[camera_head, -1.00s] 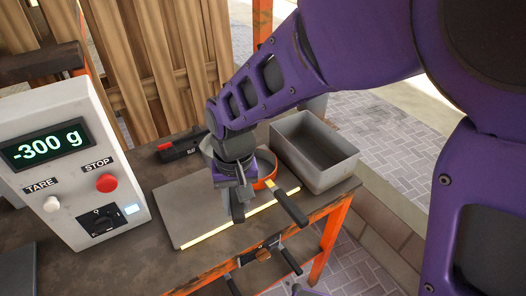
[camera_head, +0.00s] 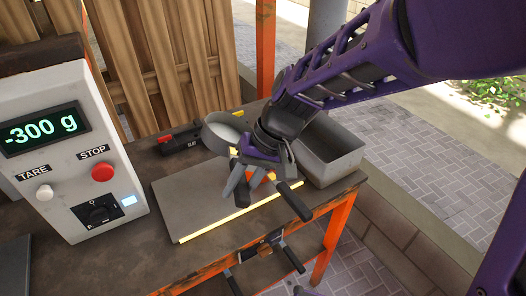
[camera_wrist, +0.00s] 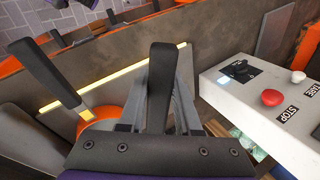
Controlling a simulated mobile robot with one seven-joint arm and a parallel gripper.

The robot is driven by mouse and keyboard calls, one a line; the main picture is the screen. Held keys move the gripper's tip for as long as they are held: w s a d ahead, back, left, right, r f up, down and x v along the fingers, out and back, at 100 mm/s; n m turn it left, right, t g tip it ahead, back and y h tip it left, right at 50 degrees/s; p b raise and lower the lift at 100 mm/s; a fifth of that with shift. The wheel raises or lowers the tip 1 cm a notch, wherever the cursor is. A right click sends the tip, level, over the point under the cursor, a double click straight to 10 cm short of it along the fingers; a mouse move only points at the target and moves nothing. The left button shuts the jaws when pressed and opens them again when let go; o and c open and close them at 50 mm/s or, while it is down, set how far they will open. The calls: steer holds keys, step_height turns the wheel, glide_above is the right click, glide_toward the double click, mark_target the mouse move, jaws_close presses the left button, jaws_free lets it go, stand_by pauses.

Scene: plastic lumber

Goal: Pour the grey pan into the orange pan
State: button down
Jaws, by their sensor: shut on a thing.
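My gripper (camera_head: 245,181) is shut on the black handle (camera_wrist: 162,75) of the grey pan, seen between the fingers in the wrist view. The grey pan (camera_head: 225,129) shows in the head view just behind and left of my wrist, raised off the bench and apparently tilted. Its contents cannot be made out. The orange pan (camera_wrist: 97,122) is mostly hidden beneath my gripper; a bit of its orange side (camera_head: 263,180) shows in the head view. Its black handle (camera_head: 294,203) sticks out over the scale plate's front edge, and also shows in the wrist view (camera_wrist: 43,76).
The scale plate (camera_head: 190,199) lies under my gripper. Its console (camera_head: 70,150) at left reads -300 g. A grey rectangular bin (camera_head: 335,160) stands close on the right. A black and red tool (camera_head: 183,138) lies behind the plate. The bench's front edge is near.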

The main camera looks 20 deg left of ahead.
mark_target(246, 183)
steer(key=shift+w+d+r+g+y+b, duration=0.15)
steer(key=shift+g+y+b, duration=0.15)
steer(key=shift+y+b, duration=0.4)
steer(key=shift+w+d+r+g+y+b, duration=0.15)
steer(key=shift+d+r+g+y+b, duration=0.2)
steer(key=shift+g+y+b, duration=0.55)
steer(key=shift+w+d+r+g+y+b, duration=0.2)
steer(key=shift+d+g+y+b, duration=0.1)
steer(key=shift+y+b, duration=0.5)
steer(key=shift+w+d+r+g+y+b, duration=0.15)
steer(key=shift+d+g+y+b, duration=0.15)
steer(key=shift+y+b, duration=0.5)
steer(key=shift+w+d+r+g+y, duration=0.1)
steer(key=shift+w+d+g+y, duration=0.15)
steer(key=shift+y, duration=0.25)
steer(key=shift+w+d+r+g+y, duration=0.1)
steer(key=shift+d+g+y, duration=0.2)
steer(key=shift+y, duration=0.2)
steer(key=shift+w+d+g+y, duration=0.25)
steer(key=shift+d+g+y, duration=0.2)
steer(key=shift+y, duration=0.25)
steer(key=shift+w+d+g+y, duration=0.2)
steer(key=shift+d+g+y, duration=0.2)
steer(key=shift+y, duration=0.3)
stand_by(2.4)
